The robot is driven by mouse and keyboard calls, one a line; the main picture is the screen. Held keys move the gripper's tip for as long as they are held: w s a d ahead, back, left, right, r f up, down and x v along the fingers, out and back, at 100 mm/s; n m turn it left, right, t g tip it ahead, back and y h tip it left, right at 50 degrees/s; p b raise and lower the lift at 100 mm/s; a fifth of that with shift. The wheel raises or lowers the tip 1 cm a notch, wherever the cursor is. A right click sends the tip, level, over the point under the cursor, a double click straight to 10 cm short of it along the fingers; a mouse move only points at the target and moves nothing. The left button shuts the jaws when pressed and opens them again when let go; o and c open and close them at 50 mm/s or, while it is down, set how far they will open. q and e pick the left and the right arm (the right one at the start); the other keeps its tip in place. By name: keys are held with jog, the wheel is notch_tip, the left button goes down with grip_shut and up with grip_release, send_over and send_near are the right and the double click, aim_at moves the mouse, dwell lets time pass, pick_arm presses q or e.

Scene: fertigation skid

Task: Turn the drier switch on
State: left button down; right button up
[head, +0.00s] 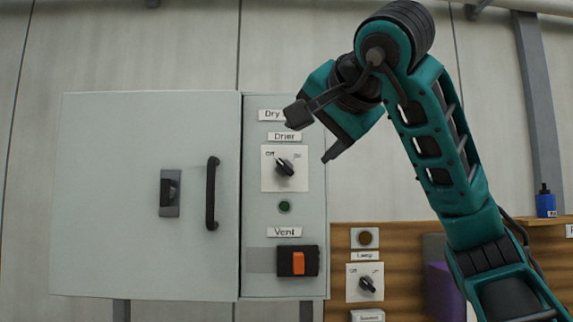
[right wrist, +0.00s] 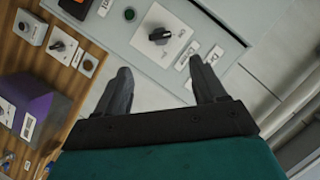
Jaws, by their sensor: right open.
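The drier switch (head: 285,168) is a black rotary knob on a white plate on the grey cabinet's right panel, under a "Drier" label (head: 285,136). Its pointer appears to lean up and left, toward "Off". In the right wrist view the drier switch (right wrist: 160,36) lies ahead of the fingers, apart from them. My right gripper (head: 315,134) is open and empty, above and right of the switch in the head view. In the right wrist view both fingers of my right gripper (right wrist: 161,78) are spread apart. My left gripper is not in view.
A dark green lamp (head: 285,207) and an orange Vent switch (head: 298,262) sit below the drier switch. The cabinet door (head: 120,200) with a black handle (head: 212,193) is at left. A Lamp knob (head: 367,285) is on the wooden board, lower right.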

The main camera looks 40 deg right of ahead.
aim_at(286, 166)
jog(key=x, duration=1.2)
jog(key=shift+w+f, duration=0.1)
jog(key=shift+w, duration=0.05)
jog(key=shift+c, duration=0.3)
jog(key=c, duration=1)
